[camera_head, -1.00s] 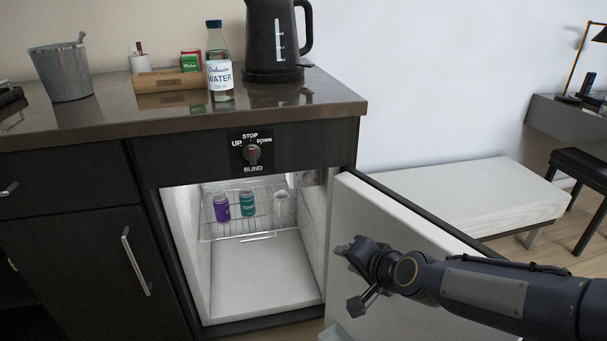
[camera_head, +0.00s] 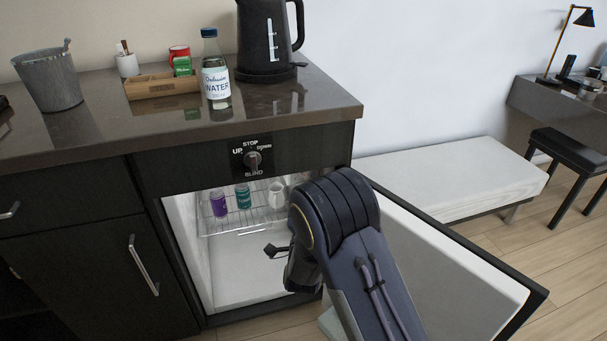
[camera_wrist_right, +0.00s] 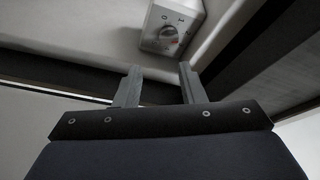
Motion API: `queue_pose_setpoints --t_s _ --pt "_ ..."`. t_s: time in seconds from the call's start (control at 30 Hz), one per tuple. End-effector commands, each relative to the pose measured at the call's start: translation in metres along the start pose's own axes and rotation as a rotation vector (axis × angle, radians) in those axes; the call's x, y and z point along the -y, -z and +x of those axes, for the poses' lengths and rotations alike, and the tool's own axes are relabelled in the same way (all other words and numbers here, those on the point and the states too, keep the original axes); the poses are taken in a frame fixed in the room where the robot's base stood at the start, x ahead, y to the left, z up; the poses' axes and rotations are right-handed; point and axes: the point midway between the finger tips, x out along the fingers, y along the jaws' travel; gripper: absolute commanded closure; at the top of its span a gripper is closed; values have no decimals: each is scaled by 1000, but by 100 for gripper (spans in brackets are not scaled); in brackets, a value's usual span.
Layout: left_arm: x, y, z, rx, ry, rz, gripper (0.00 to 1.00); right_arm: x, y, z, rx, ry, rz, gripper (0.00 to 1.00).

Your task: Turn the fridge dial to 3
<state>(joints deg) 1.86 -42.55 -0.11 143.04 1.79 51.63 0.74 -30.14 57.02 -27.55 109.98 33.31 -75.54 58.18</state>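The fridge interior (camera_head: 245,268) is open below the counter. My right gripper (camera_wrist_right: 157,82) points toward the dial box, its two fingers apart with nothing between them; it is short of the dial. In the head view my right arm hides most of this gripper at the fridge opening. My left gripper is not in view.
The fridge door (camera_head: 455,268) stands open at right. A wire shelf (camera_head: 215,222) holds a purple can (camera_head: 218,203), a teal can (camera_head: 243,197) and a white mug (camera_head: 277,194).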

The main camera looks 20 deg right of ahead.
Motion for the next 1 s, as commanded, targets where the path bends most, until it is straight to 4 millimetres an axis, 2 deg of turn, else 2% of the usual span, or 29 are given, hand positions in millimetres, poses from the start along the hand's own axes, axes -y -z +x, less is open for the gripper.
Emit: queue_pose_setpoints --t_s 0.13,0.23,0.5,0.7,1.0 --pt "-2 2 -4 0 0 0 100 8 -6 -1 -24 66 -2 64" --pt "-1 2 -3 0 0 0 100 8 -6 6 -29 74 1 64" --pt "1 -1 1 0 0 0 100 10 -4 49 -29 72 0 64" --pt "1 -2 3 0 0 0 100 12 -4 71 -28 70 0 64" --pt "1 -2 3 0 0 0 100 12 -3 75 -26 69 -1 64"
